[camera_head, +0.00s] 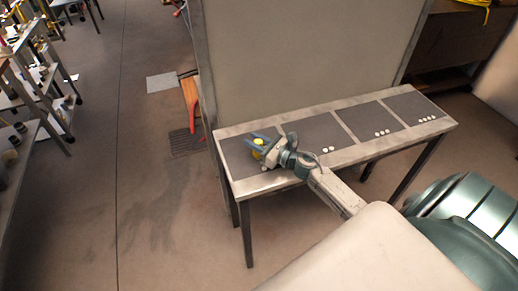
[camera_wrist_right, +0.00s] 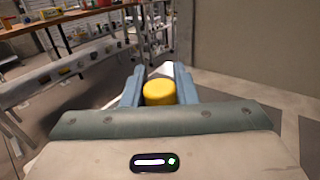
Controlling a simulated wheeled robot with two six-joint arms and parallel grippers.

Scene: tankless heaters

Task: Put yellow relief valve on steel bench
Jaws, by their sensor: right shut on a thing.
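The yellow relief valve (camera_wrist_right: 159,92) sits between the two blue fingers of my right gripper (camera_wrist_right: 159,84) in the right wrist view. In the head view my right gripper (camera_head: 259,142) is over the left end of the long steel bench (camera_head: 280,181), and a small yellow part of the valve (camera_head: 258,141) shows between its fingers. The right gripper is shut on the valve. Whether the valve touches the bench top is hidden. My left gripper is not in view.
The bench top has dark panels (camera_head: 369,121) marked with white dots, and the panels to the right are clear. A tall beige panel (camera_head: 300,60) stands behind the bench. Cluttered shelves (camera_head: 30,80) stand at the far left. An orange-red object (camera_head: 190,100) is on the floor behind.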

